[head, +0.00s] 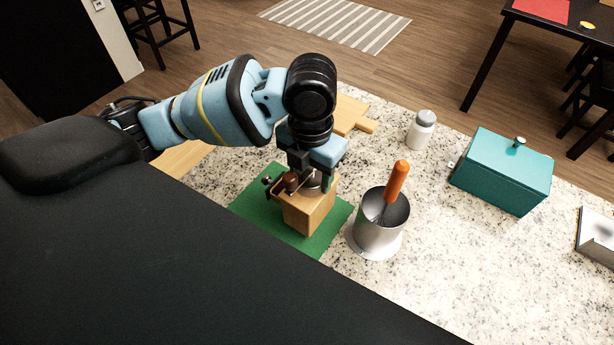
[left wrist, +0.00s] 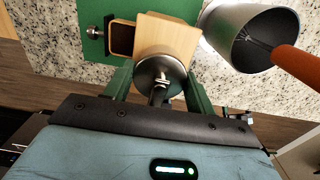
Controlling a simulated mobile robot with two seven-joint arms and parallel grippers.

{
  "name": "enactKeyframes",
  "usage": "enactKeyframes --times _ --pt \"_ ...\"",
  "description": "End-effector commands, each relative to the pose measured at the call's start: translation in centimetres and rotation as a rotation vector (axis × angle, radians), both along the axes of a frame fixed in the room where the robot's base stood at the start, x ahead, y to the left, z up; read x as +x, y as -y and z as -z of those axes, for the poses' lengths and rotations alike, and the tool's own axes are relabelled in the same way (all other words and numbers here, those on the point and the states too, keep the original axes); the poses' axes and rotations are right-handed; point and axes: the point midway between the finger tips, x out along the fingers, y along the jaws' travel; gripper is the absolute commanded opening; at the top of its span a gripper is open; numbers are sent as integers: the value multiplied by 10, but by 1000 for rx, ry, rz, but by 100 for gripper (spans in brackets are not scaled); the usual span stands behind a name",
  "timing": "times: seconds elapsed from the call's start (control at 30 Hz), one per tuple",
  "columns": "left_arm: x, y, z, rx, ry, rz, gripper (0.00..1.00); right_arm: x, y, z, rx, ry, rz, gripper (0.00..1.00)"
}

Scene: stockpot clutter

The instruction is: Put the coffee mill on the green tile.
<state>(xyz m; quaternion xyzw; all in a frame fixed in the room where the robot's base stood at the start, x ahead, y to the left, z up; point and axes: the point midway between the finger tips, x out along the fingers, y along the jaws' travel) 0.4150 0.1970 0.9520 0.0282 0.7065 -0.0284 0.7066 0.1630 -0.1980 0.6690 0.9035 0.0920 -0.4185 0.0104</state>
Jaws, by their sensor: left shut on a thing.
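The coffee mill is a light wooden box (head: 309,214) with a metal top and a crank with a dark knob. It is over the green tile (head: 262,222) on the speckled counter; whether its base touches the tile I cannot tell. My left gripper (head: 311,178) comes down from above and is shut on the coffee mill near its top. In the left wrist view the mill's box (left wrist: 168,42) and metal dome show between my fingers (left wrist: 158,88), with the green tile (left wrist: 92,12) behind. My right gripper is not in view.
A metal pot (head: 378,238) with an orange-handled whisk (head: 397,182) stands close to the right of the mill. A white jar (head: 421,130), a teal box (head: 502,172) and a wooden board (head: 350,116) are farther back. Bare counter lies at the right front.

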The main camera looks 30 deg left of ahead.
Motion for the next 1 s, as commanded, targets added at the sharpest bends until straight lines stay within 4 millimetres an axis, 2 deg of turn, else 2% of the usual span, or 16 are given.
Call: enactKeyframes --times 0.23,0.6,1.0 --pt "8 -12 0 1 2 -4 0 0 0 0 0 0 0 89" --pt "7 -11 34 0 0 0 0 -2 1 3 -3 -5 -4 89" --pt "7 -11 37 0 3 0 0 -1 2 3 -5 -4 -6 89"
